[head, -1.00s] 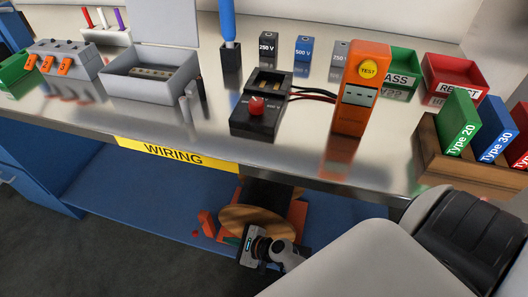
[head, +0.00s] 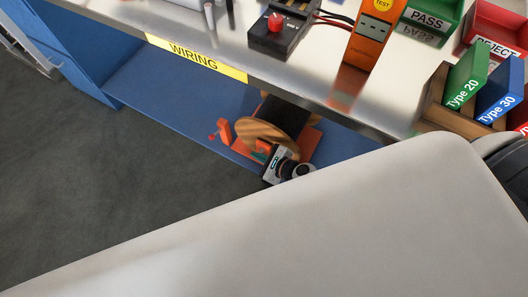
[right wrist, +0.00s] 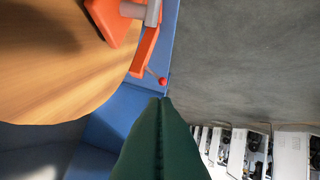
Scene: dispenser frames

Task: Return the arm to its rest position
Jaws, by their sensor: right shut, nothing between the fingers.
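My right gripper (head: 262,154) is low in front of the bench, beside a wooden disc on an orange stand. Its dark green fingers also show in the right wrist view (right wrist: 165,104), closed together with nothing between them. The wooden disc (head: 270,134) fills the upper left of the right wrist view (right wrist: 60,70), apart from the fingertips as far as I can tell. My pale right arm crosses the lower part of the head view and hides what lies behind it. My left gripper is not in view.
The metal bench top (head: 340,90) overhangs a blue lower shelf (head: 180,90). On the bench stand an orange tester (head: 371,40), a black box with a red knob (head: 283,28), PASS (head: 428,20) and REJECT bins, and a wooden rack (head: 434,105). Grey floor (head: 90,180) lies open at left.

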